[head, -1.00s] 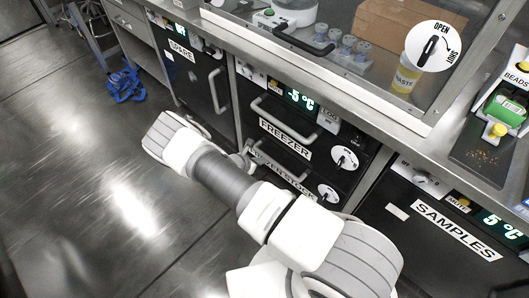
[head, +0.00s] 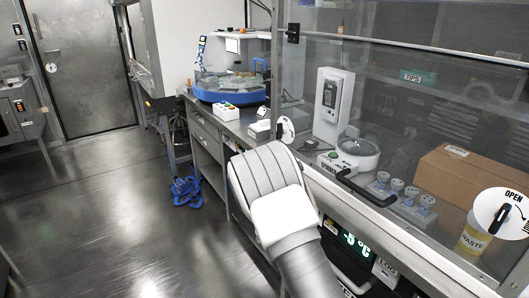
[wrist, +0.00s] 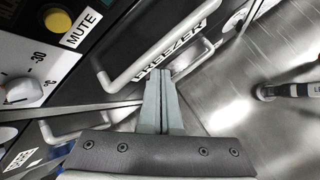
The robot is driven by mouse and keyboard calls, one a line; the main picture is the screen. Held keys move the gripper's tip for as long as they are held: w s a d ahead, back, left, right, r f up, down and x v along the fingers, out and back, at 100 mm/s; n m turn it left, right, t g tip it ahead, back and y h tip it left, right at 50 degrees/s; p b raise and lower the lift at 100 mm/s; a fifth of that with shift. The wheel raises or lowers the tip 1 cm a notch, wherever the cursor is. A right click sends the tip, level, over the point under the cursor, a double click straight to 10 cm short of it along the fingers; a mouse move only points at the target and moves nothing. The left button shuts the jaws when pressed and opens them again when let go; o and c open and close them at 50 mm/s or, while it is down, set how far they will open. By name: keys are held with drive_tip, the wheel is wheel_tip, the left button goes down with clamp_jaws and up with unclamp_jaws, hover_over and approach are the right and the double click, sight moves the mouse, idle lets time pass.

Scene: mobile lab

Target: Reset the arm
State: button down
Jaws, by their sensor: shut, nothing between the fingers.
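My gripper (wrist: 165,76) shows in the wrist view with its two grey fingers pressed together and nothing between them. Its tips point toward the black freezer front, just below the FREEZER label (wrist: 171,47) and near a light metal handle (wrist: 125,79). I cannot tell whether the tips touch anything. In the head view my arm (head: 277,196) rises in front of the counter, bent, and the gripper itself is out of that picture.
A glass-fronted hood holds a cardboard box (head: 472,163) and a waste jar (head: 473,238). A blue-based machine (head: 229,90) stands on the counter further back. Open floor (head: 105,205) extends left toward a door (head: 78,60).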

drive_tip(key=s+d+r+m+y, duration=0.15)
drive_tip(key=s+r+m, duration=0.4)
drive_tip(key=r, duration=0.65)
drive_tip(key=s+d+r+m+y, duration=0.15)
drive_tip(key=s+r+m, duration=0.35)
drive_tip(key=r, duration=0.7)
drive_tip(key=s+a+r+m+t+y+p, duration=0.15)
drive_tip(key=s+r, duration=0.35)
drive_tip(key=s, duration=0.5)
drive_tip(key=s+a+r+m+t+y+b, duration=0.1)
drive_tip(key=s+a+r+m+y, duration=0.15)
drive_tip(key=s+r, duration=0.5)
wheel_tip(320, 180, up, 16)
drive_tip(key=s+p, duration=0.1)
drive_tip(key=p, duration=1.6)
drive_tip(key=shift+s+d+f+m+p, duration=0.25)
drive_tip(key=shift+d+m+p, duration=0.05)
drive_tip(key=shift+m+p, duration=0.15)
drive_tip(key=shift+d, duration=0.1)
